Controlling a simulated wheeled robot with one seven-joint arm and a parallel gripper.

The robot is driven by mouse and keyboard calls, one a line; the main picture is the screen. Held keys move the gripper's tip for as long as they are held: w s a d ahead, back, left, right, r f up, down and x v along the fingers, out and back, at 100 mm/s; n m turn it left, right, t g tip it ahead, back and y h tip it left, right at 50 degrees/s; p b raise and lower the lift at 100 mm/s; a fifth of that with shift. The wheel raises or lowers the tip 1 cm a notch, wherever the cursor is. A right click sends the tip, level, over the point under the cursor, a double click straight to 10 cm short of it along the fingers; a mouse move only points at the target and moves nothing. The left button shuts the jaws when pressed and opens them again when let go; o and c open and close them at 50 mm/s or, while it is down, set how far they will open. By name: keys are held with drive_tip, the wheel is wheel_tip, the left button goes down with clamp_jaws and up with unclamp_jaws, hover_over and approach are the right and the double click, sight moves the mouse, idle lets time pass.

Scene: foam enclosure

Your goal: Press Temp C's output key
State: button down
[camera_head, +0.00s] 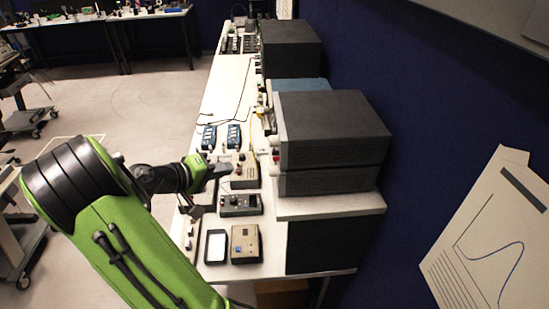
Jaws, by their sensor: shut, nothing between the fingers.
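Several small instrument boxes stand on the white bench. Two are blue, a left one (209,137) and a right one (233,135). Nearer are a beige box (246,171), a dark green box (240,205) with a display and knobs, and another beige box (245,244). Their labels are too small to read, so I cannot tell which is Temp C, and I cannot make out its output key.
A black-rimmed tray (215,246) lies left of the near beige box. Large dark instrument cases (333,130) stand along the bench's right side, against a blue wall. Cables (240,95) run over the farther bench top. Open floor (150,105) lies left of the bench.

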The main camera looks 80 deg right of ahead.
drive_tip(key=shift+f, duration=0.2)
drive_tip(key=s+d+b, duration=0.2)
drive_tip(key=s, duration=0.6)
drive_tip(key=shift+s, duration=0.25)
drive_tip(key=shift+s, duration=0.1)
idle(1.6)
drive_tip(key=shift+s, duration=0.35)
drive_tip(key=shift+s+d, duration=0.1)
drive_tip(key=shift+s, duration=0.2)
idle(0.6)
drive_tip(key=shift+w+a, duration=0.2)
drive_tip(key=shift+w, duration=0.55)
drive_tip(key=shift+w, duration=0.1)
drive_tip(key=shift+w+a, duration=0.2)
drive_tip(key=shift+w, duration=0.6)
drive_tip(key=shift+w+a, duration=0.15)
drive_tip(key=shift+w, duration=0.6)
drive_tip(key=shift+w+a, duration=0.2)
drive_tip(key=shift+w, duration=0.6)
